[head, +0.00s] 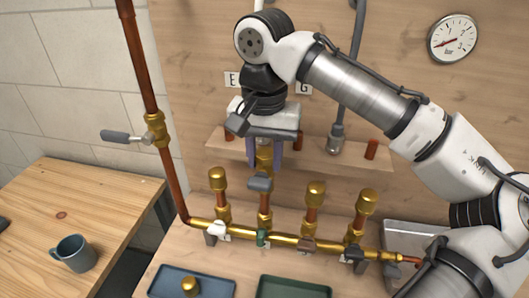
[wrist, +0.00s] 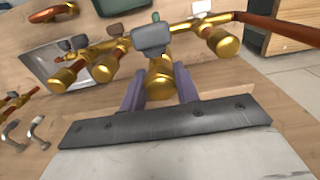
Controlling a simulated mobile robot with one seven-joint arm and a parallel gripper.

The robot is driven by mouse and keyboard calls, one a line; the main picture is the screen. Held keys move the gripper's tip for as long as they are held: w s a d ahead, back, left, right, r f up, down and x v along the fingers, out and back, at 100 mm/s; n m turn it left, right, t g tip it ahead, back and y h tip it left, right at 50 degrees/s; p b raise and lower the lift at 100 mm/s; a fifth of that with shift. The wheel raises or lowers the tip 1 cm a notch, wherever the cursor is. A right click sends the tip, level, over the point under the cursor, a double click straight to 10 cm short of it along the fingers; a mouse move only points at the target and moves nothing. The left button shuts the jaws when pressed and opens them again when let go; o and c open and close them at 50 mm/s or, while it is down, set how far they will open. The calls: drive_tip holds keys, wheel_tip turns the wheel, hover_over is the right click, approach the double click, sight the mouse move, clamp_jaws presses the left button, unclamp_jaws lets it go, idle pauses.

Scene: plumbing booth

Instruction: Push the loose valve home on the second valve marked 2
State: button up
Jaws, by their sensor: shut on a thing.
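My gripper (head: 264,150) points down in front of the wooden panel, its purple fingers on either side of a brass valve (head: 264,160) with a grey lever (head: 260,183). The valve stands upright in line with the second copper riser from the left (head: 264,204), above the green tag (head: 263,238). Whether it is fully seated is hidden by the lever. In the wrist view, my gripper (wrist: 158,88) is shut on the brass valve (wrist: 160,78), with the grey lever (wrist: 152,38) just beyond. I cannot read a number 2 in either view.
Brass-capped risers stand close by at left (head: 217,180) and right (head: 315,190) on the brass manifold (head: 285,240). A grey hose (head: 338,130) hangs behind. A blue tray (head: 155,292) and a green tray (head: 290,282) lie in front. A mug (head: 75,253) stands on the left table.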

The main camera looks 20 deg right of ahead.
drive_tip(key=shift+f+b, duration=0.45)
drive_tip(key=shift+f, duration=0.45)
drive_tip(key=o, duration=1.2)
drive_tip(key=shift+r, duration=0.1)
wheel_tip(320, 180, up, 12)
drive_tip(key=p, duration=0.6)
drive_tip(key=shift+r, duration=0.85)
drive_tip(key=shift+r, duration=0.1)
